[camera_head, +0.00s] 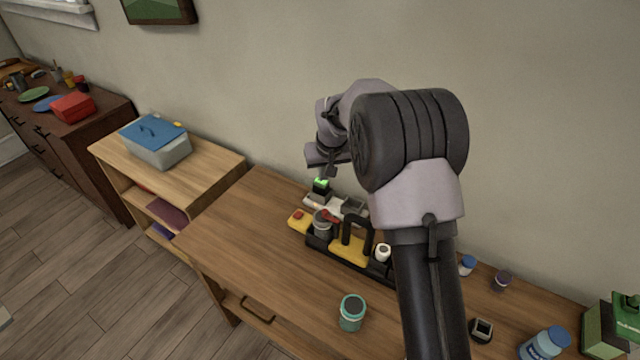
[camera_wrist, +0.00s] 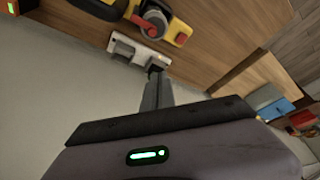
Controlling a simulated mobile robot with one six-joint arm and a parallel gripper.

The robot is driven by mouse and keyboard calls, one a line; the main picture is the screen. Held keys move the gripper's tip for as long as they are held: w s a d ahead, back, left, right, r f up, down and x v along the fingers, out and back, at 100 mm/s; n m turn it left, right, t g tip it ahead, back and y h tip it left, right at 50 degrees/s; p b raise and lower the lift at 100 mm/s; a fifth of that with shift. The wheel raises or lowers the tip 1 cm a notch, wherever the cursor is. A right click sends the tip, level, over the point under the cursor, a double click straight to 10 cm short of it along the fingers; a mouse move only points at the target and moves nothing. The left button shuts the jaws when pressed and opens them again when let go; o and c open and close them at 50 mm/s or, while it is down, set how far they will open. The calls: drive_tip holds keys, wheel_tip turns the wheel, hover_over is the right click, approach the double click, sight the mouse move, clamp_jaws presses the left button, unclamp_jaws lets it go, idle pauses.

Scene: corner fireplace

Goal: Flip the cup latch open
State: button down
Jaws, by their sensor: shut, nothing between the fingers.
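The red latch (camera_head: 330,215) lies at the top of a grey cup (camera_head: 321,226) on the desk. The cup sits in a black and yellow unit with a red button (camera_head: 298,214) at its left end. In the wrist view the cup (camera_wrist: 155,20) and the red latch (camera_wrist: 149,31) are near the top, beyond my fingertips. My gripper (camera_wrist: 155,76) is shut and empty, apart from the latch, on the wall side of the cup. In the head view my wrist hangs behind the cup; its fingertips are hard to make out.
A white strip with dark blocks (camera_head: 350,204) lies between the cup and the wall. A black handle (camera_head: 357,232) stands right of the cup. A green jar (camera_head: 352,311) stands in front. The desk (camera_head: 225,240) is clear to the left.

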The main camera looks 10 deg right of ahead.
drive_tip(key=shift+w+f, duration=0.25)
drive_tip(key=shift+f, duration=0.3)
drive_tip(key=b, duration=0.3)
hover_over(331, 216)
drive_tip(key=w+a, duration=0.2)
drive_tip(key=w, duration=0.1)
wheel_tip(331, 216, down, 10)
drive_tip(key=shift+s+d+f, duration=0.1)
drive_tip(key=shift+s+f, duration=0.1)
drive_tip(key=shift+s, duration=0.25)
